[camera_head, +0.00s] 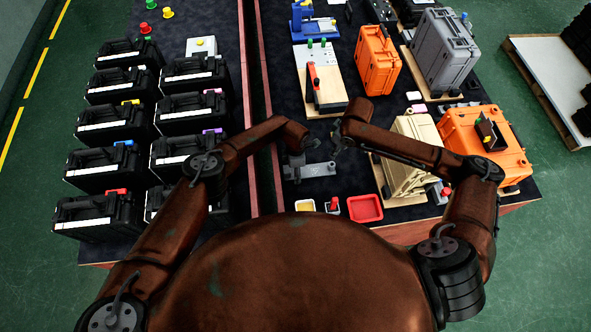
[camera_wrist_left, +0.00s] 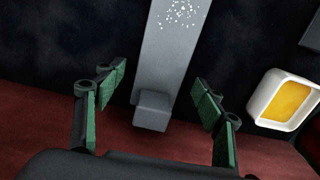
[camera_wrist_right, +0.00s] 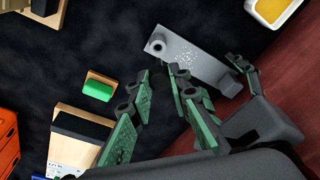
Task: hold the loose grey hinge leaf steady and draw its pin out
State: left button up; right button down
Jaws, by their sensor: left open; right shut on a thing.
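The grey hinge leaf (camera_head: 318,171) lies flat on the dark mat in front of me. In the left wrist view it is a straight bar (camera_wrist_left: 172,55) with white specks and a raised block at the near end. My left gripper (camera_head: 306,146) is open; its fingers stand apart on either side of the block, without visible contact. In the right wrist view the leaf (camera_wrist_right: 190,62) shows a round knuckle with a dark hole at its far end. My right gripper (camera_wrist_right: 160,80) is closed in near that knuckle. The pin cannot be made out between its fingers.
A yellow-filled tray (camera_head: 305,205), a small tray with a red piece (camera_head: 333,205) and a red tray (camera_head: 365,208) line the near edge. Black cases (camera_head: 100,165) stand left.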

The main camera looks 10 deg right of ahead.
pick_arm(q)
notch_tip(320, 180, up, 12)
dwell(0.6)
dwell(0.5)
